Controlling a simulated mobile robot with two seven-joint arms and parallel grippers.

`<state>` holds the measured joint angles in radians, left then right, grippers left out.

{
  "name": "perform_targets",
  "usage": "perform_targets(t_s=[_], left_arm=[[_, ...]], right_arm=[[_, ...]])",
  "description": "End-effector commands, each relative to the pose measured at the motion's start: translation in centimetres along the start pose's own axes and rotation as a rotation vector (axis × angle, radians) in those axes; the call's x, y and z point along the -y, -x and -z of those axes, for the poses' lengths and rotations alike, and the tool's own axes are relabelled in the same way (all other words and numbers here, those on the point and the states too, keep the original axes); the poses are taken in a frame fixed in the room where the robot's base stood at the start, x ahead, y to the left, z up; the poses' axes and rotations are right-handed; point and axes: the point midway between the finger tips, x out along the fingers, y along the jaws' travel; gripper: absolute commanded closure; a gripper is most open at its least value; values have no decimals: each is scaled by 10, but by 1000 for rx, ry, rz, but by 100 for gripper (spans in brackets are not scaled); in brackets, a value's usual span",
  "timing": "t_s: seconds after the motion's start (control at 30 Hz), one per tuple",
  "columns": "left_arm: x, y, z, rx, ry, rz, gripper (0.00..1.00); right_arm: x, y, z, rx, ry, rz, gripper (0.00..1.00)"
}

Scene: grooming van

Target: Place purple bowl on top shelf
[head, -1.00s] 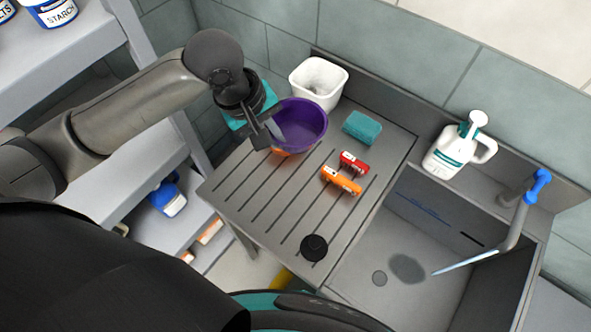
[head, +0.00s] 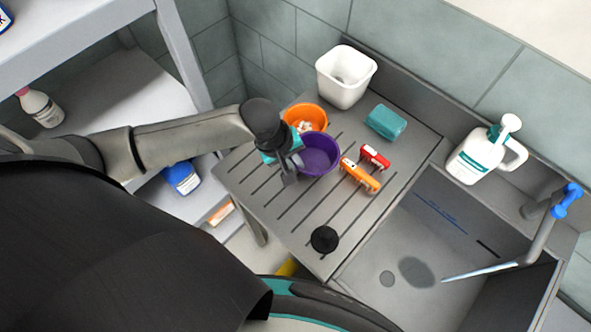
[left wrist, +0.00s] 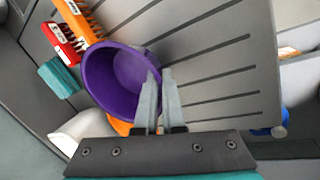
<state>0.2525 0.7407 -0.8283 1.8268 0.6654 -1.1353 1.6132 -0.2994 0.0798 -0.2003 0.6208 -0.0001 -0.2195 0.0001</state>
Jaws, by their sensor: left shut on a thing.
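The purple bowl (head: 319,155) is over the grooved drainboard in the head view, just in front of an orange bowl (head: 306,115). My left gripper (head: 291,170) is shut on its near-left rim. In the left wrist view, the fingers (left wrist: 159,88) pinch the rim of the purple bowl (left wrist: 112,80), which looks empty. I cannot tell how far it is above the board. The grey shelf unit stands at the left, with its upper board (head: 75,40) at the top left corner, partly out of frame. My right gripper is not in view.
The drainboard (head: 290,215) also holds a white tub (head: 345,82), a teal sponge (head: 386,122), red (head: 375,156) and orange (head: 360,177) brushes and a black round object (head: 324,239). The sink and a white jug (head: 478,155) are at the right. A bottle (head: 40,108) stands on a lower shelf.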

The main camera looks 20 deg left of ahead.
Motion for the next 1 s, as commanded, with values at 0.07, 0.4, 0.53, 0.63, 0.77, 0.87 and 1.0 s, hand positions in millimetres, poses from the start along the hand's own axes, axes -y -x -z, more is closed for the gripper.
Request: perform_targets(t_s=[0.07,0.4,0.53,0.63,0.77,0.87,1.0], left_arm=[[5,-14,0,1,0,3,100],[11,-34,0,0,-1,-1,100],[11,-34,0,0,-1,0,100],[12,-37,-1,1,0,1,100],[12,-36,0,1,-1,2,80],[12,-36,0,1,-1,2,69],[12,-36,0,1,-1,2,64]], right_arm=[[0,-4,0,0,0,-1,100],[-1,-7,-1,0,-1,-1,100],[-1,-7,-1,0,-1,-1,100],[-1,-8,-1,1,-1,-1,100],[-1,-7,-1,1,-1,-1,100],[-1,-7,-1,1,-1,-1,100],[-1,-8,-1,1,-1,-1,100]])
